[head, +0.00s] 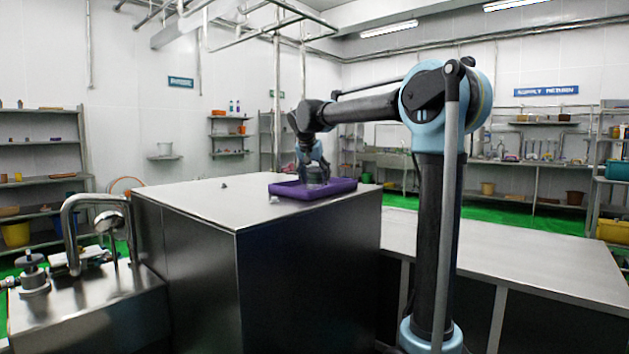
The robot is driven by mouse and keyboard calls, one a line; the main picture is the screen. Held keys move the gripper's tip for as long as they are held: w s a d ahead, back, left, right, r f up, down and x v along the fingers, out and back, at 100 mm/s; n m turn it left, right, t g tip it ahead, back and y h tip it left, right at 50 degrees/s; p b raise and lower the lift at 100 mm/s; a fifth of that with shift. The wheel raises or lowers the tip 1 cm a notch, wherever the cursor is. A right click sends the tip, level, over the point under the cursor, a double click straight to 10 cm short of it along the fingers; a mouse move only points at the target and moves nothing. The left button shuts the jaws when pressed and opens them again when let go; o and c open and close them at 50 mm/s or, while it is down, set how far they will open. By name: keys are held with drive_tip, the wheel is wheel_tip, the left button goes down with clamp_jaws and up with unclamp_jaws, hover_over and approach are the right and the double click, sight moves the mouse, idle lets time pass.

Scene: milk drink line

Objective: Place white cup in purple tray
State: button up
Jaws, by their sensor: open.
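The purple tray (345,185) lies on top of the large steel block, near its right back edge. The cup (317,175) shows as a small pale grey, cup-like shape at the tray, right under my gripper. It looks upright and inside the tray's outline; whether its base rests on the tray floor is hidden by the near rim. My gripper (314,165) points down over the tray with its fingers open at the cup. The picture is too small to tell whether a finger still touches it.
The steel block's top (200,200) is mostly clear, with a tiny item (224,185) and another (274,200) in front of the tray. A sink unit with a curved pipe (85,200) stands at the left. A lower steel counter (520,260) extends at the right, bare.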

drive_tip(key=v, duration=1.2)
drive_tip(key=shift+d+r, duration=0.1)
drive_tip(key=s+d+f+n+g, duration=0.1)
drive_tip(key=s+d+f+g, duration=0.2)
drive_tip(key=s+d+f, duration=1.4)
drive_tip(key=s+d+f+n+y, duration=0.1)
drive_tip(key=s+d+f, duration=0.3)
drive_tip(key=s+f, duration=0.6)
drive_tip(key=s+d+f+n+g, duration=0.1)
drive_tip(key=s+d+f, duration=0.2)
drive_tip(key=s+f, duration=0.7)
wheel_tip(320, 180, down, 8)
drive_tip(key=shift+d+r+y, duration=0.2)
drive_tip(key=shift+d+y, duration=0.2)
drive_tip(key=shift+s, duration=0.1)
